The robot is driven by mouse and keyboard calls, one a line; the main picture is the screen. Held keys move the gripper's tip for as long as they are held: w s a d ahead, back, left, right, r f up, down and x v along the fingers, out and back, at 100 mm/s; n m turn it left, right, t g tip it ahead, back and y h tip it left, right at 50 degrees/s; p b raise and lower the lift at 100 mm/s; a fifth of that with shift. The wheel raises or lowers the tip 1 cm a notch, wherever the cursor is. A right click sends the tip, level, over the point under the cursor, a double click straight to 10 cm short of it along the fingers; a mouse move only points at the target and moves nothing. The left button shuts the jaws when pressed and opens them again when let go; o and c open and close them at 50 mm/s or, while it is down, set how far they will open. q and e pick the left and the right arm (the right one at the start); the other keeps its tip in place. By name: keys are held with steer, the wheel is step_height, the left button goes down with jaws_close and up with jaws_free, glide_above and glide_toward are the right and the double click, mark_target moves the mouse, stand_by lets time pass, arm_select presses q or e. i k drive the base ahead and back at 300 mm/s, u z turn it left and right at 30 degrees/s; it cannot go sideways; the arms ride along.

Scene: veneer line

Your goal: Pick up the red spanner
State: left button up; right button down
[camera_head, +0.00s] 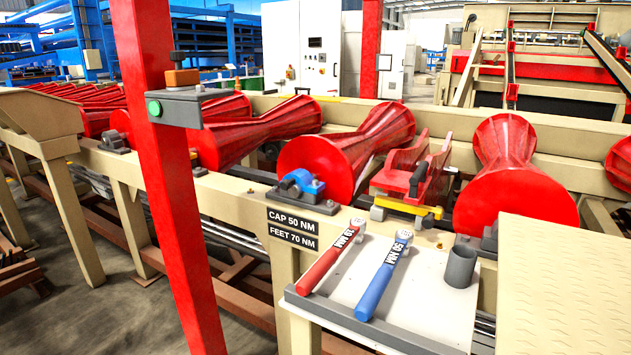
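The red spanner (326,264) lies on a small white shelf (424,302) at the lower middle of the head view. Its far end carries a label that seems to read 19 MM. It slants from the near left to the far right. Neither of my grippers is in view.
A grey cup (461,266) stands at the shelf's right. A red post (178,200) with a button box (190,107) rises left of the shelf. Red rollers (505,180) and a beige frame are behind. A beige plate (560,285) is at the right.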

mark_target(354, 234)
steer(key=u, duration=1.95)
steer(key=k, duration=0.85)
steer(key=z, duration=1.45)
steer(key=i, duration=0.5)
